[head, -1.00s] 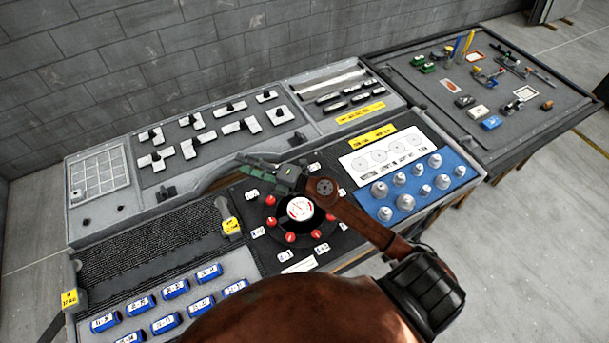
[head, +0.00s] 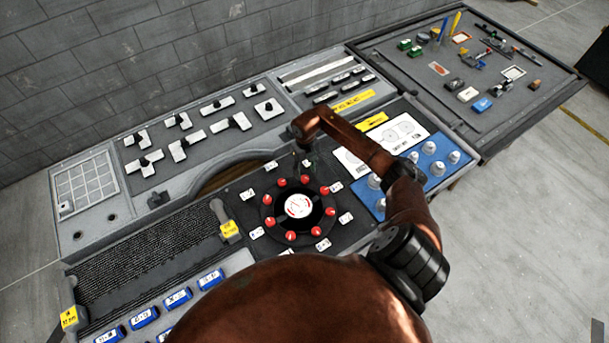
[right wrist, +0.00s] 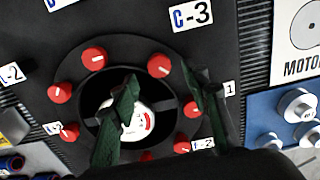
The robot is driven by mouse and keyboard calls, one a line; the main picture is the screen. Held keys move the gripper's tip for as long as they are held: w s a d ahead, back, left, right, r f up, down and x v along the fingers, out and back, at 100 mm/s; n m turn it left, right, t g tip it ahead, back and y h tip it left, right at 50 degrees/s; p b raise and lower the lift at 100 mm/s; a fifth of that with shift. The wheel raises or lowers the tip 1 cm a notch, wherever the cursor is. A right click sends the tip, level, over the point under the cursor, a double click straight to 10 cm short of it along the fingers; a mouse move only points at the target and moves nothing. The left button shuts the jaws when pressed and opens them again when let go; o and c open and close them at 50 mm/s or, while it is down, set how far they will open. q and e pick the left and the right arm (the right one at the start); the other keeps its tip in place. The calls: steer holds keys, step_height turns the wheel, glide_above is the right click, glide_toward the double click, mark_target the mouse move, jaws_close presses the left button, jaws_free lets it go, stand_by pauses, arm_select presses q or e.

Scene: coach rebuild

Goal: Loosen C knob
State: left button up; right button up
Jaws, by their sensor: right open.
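A round black dial plate (head: 262,211) carries a ring of several red knobs around a white gauge (head: 298,206). Small white labels surround the ring. In the right wrist view, a C-3 label (right wrist: 193,15) lies above two of the red knobs, an upper-left one (right wrist: 94,58) and an upper-right one (right wrist: 159,65). My right gripper (head: 304,162) is over the far side of the ring, pointing down. In the right wrist view its dark green fingers (right wrist: 163,92) are spread and empty; one crosses the gauge, the other is right of the upper-right knob. My left gripper is out of view.
A blue panel with grey knobs (head: 434,168) lies right of the dial. A yellow-tagged lever (head: 229,230) stands to its left. Blue blocks (head: 178,297) lie at the front left. Switch panels (head: 195,135) are behind, and a tool board (head: 430,85) is at the far right.

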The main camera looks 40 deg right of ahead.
mark_target(305, 178)
steer(key=shift+f, duration=2.25)
jaws_close()
